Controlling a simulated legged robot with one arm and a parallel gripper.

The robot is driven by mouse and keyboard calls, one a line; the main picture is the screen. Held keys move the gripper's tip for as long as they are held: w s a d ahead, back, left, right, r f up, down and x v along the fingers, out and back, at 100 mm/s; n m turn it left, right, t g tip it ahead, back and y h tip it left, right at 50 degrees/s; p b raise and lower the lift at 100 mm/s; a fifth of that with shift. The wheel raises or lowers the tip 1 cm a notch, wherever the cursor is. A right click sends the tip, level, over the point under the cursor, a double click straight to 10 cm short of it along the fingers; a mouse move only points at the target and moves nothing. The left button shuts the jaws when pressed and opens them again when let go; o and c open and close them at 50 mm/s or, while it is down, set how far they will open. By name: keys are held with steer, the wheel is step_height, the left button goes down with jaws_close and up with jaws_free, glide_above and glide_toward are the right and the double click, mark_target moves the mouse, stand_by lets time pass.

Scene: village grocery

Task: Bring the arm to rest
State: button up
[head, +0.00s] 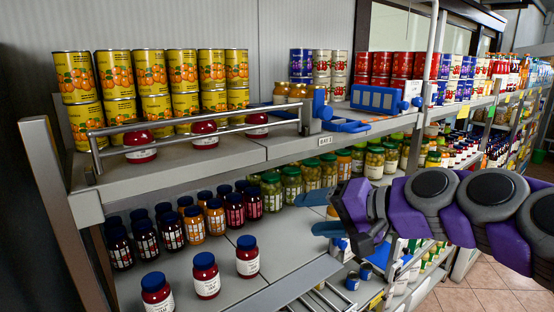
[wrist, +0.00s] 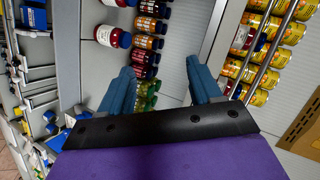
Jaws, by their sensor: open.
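My arm (head: 430,200) is purple and grey and reaches in from the right in the head view. My gripper (head: 320,213) is at its left end, with blue fingers pointing left toward the shelves. In the wrist view the two blue fingers of my gripper (wrist: 158,68) stand apart with nothing held between them. Shelf boards and jars show beyond the fingers.
The lower shelf (head: 270,265) holds dark-lidded jars (head: 207,275). Tiled floor (head: 490,285) is at lower right.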

steer(key=s+a+f+n+g+h+b, duration=0.25)
steer(key=s+f, duration=0.35)
steer(key=f, duration=0.5)
steer(key=s+a+f+n+g+h+b, duration=0.15)
steer(key=s+f+b, duration=0.35)
steer(key=f, duration=0.5)
steer(key=s+d+f+g+h+b, duration=0.3)
steer(key=s+d+f, duration=0.2)
steer(key=s+f, duration=0.4)
steer(key=s+d+f+g+h+b, duration=0.2)
steer(key=s+d+f+h+b, duration=0.1)
steer(key=s+f, duration=0.6)
step_height(320, 180, down, 3)
steer(key=shift+s+d+f+g+h+b, duration=0.1)
steer(key=shift+s+d+g+h+b, duration=0.25)
steer(key=shift+d, duration=0.55)
steer(key=shift+w, duration=0.1)
steer(key=shift+c, duration=0.4)
